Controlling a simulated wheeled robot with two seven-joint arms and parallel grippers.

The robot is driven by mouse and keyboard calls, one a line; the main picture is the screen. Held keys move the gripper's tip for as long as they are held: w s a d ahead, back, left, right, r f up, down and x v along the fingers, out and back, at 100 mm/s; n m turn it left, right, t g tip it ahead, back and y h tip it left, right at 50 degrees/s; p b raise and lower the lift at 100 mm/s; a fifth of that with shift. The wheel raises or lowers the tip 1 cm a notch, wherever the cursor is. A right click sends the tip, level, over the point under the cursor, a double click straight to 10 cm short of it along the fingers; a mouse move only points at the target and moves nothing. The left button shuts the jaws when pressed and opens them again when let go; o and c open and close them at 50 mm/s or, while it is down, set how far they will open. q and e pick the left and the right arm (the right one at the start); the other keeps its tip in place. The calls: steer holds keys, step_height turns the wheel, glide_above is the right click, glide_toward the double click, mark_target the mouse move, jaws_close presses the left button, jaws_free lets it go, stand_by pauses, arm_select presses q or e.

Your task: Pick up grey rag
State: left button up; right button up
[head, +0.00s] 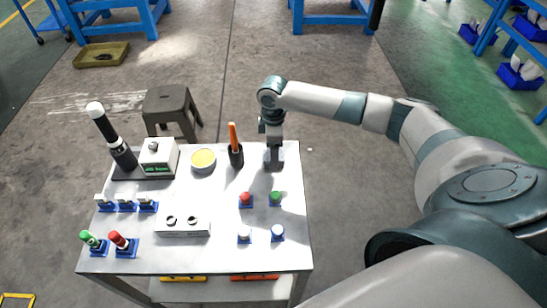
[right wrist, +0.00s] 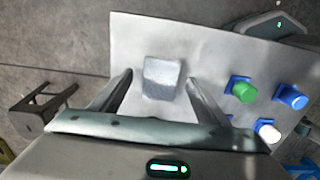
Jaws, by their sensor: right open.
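The grey rag (right wrist: 162,77) shows in the right wrist view as a small light grey folded block on the table. My right gripper (head: 274,160) points down over the table's back right part. In the right wrist view my open right gripper (right wrist: 160,84) has one finger to each side of the rag. The fingers do not visibly touch it, and their height above the table is hard to tell. In the head view the gripper hides the rag. My left gripper is not in view.
The metal table (head: 205,205) carries a cup with an orange-handled tool (head: 235,150), a yellow-topped round tin (head: 203,160), red (head: 246,199) and green (head: 275,197) buttons, a white box (head: 159,155) and several lamps. A stool (head: 172,108) stands behind.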

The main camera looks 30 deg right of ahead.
steer(key=c, duration=1.1)
steer(key=shift+c, duration=0.2)
steer(key=shift+r, duration=0.15)
steer(key=shift+r+b, duration=0.35)
steer(key=shift+r, duration=0.15)
step_height(320, 180, up, 2)
steer(key=shift+w+r+b, duration=0.1)
steer(key=shift+r+b, duration=0.05)
steer(key=shift+b, duration=0.35)
steer(key=s+r+b, duration=0.2)
steer(key=s+r, duration=0.5)
steer(key=s, duration=0.4)
steer(key=shift+s+d+r+b, duration=0.25)
steer(key=shift+s+d+b, duration=0.05)
steer(key=shift+s+d, duration=0.15)
